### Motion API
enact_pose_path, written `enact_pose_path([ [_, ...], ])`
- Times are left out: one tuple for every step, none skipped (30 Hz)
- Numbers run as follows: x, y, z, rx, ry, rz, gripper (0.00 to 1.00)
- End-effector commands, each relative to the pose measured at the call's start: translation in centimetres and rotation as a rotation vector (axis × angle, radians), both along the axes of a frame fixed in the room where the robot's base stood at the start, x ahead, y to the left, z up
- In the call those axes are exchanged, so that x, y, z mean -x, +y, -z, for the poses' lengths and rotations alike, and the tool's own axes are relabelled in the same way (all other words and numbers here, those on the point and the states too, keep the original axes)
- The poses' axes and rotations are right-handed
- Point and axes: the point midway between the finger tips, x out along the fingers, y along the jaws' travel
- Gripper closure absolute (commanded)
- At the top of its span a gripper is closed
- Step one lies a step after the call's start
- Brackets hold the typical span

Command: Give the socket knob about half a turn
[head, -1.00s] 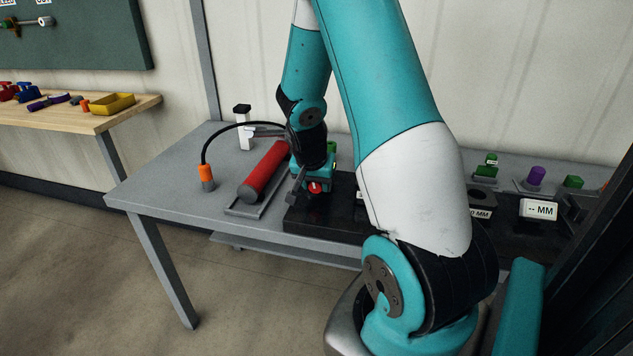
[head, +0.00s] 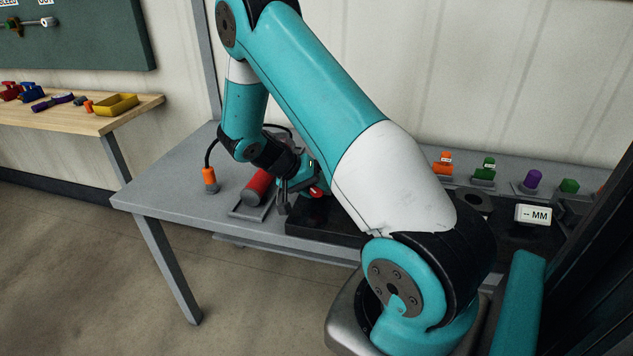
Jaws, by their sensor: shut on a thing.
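The socket knob (head: 316,193) is the small red piece with a pale mark at the left end of the black bench fixture (head: 325,216). Only its front shows, and the socket behind it is mostly covered by my arm. My gripper (head: 297,190) is at the knob, coming in from the left, and is shut on it. One dark finger shows just left of the red piece. The exact contact between fingers and knob is too small and too covered to make out.
A red cylinder (head: 259,187) lies in a grey tray (head: 242,213) close left of my gripper. An orange-ended cable (head: 209,180) stands further left. Orange (head: 443,163), green (head: 485,170) and purple (head: 532,180) parts and a "-- MM" display (head: 533,214) are at right.

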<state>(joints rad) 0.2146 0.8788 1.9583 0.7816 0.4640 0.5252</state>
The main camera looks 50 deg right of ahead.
Motion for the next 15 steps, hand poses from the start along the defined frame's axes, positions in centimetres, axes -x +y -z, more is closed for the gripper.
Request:
enact_pose_path([
  [-0.18,0.16,-0.03,0.017,0.043,-0.003,0.83],
  [-0.2,0.13,0.01,0.029,0.069,-0.003,0.83],
  [-0.21,0.16,0.06,0.043,0.104,-0.003,0.83],
  [-0.24,0.17,0.08,0.054,0.13,-0.003,0.83],
  [-0.25,0.18,0.14,0.064,0.155,-0.004,0.83],
  [-0.23,0.18,0.18,0.078,0.19,-0.002,0.83],
  [-0.29,0.18,0.2,0.088,0.213,-0.003,0.83],
  [-0.27,0.2,0.26,0.098,0.238,-0.003,0.83],
  [-0.3,0.2,0.3,0.111,0.269,-0.003,0.83],
  [-0.32,0.2,0.32,0.12,0.291,-0.002,0.83],
  [-0.3,0.19,0.39,0.13,0.314,-0.002,0.83],
  [-0.33,0.18,0.41,0.141,0.34,-0.002,0.83],
  [-0.32,0.2,0.45,0.149,0.362,-0.002,0.83],
  [-0.33,0.21,0.46,0.157,0.381,-0.002,0.83],
  [-0.36,0.19,0.5,0.167,0.404,-0.003,0.83],
])
